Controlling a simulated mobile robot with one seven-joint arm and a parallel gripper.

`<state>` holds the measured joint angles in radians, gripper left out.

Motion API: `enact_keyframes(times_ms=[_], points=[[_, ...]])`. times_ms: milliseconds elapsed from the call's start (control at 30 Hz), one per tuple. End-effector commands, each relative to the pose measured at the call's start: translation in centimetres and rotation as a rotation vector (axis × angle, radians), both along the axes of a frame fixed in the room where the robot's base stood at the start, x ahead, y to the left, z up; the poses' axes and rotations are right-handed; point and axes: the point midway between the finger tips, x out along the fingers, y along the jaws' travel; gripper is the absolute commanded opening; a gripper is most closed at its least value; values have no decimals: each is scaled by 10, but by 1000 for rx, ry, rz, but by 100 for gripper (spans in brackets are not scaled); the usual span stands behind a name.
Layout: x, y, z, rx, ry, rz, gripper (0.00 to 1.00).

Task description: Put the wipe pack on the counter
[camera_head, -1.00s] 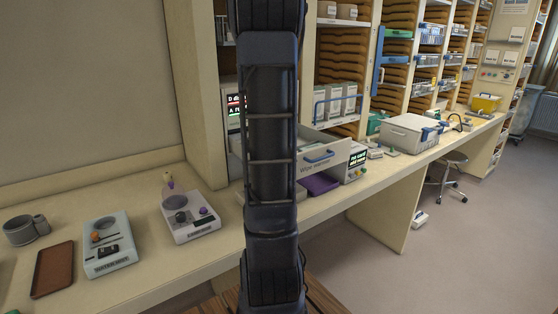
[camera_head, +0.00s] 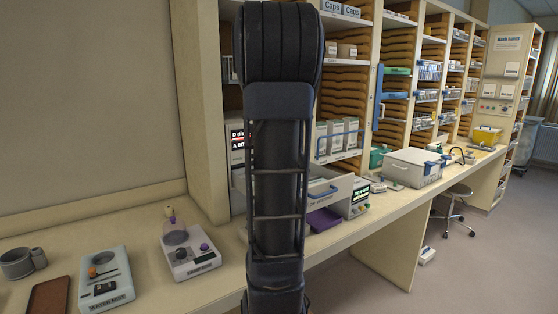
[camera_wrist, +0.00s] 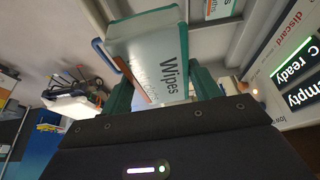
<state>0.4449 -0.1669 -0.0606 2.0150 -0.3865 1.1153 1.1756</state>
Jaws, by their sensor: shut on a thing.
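The wipe pack (camera_wrist: 155,55), a pale box with teal edges marked "Wipes", is held in my gripper (camera_wrist: 165,85) in the wrist view. The teal fingers are shut on it, one on each side. It appears tilted in the picture, with shelving close behind. The counter (camera_head: 125,220) runs along the wall in the head view, with a bare stretch at the left. My arm stands in the middle of the head view and hides part of the counter. My gripper and the pack do not show there.
Right of my arm are a purple tray (camera_head: 323,219), a display unit (camera_head: 359,197) and a grey case (camera_head: 413,168). A stool (camera_head: 455,205) stands on the floor.

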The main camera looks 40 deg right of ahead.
Motion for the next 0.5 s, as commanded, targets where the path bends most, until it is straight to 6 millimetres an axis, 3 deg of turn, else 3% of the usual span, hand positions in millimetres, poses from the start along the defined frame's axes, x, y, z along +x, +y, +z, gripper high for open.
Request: enact_keyframes(times_ms=[367,500], points=[[1,2,9,0,0,2,37],[17,17,4,1,2,22,37]])
